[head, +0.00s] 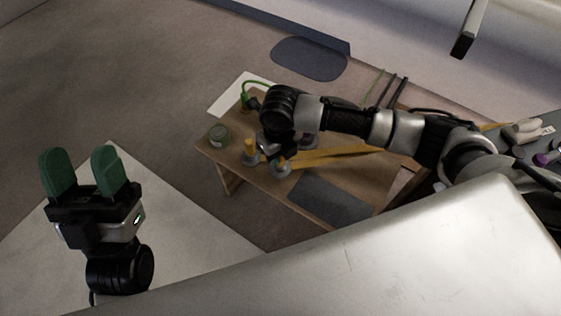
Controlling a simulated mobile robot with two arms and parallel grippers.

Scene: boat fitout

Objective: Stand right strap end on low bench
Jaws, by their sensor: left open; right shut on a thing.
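The low wooden bench (220,157) stands in the middle of the head view. Two strap ends with yellow uprights and grey round bases are at its near left part: one strap end (251,154) on the left, the other strap end (281,169) just right of it. A flat yellow strap (335,157) runs right from there across the bench. My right gripper (282,155) is over the right one and shut on it; my arm hides its upper part, and I cannot tell whether its base touches the bench. My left gripper (83,175) is open and empty, away to the left.
A green-lidded jar (218,134) stands at the bench's left corner. A dark grey mat (330,200) lies along its near side. A green cord (262,84) and black cables are at the back. A pale panel covers the lower right.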

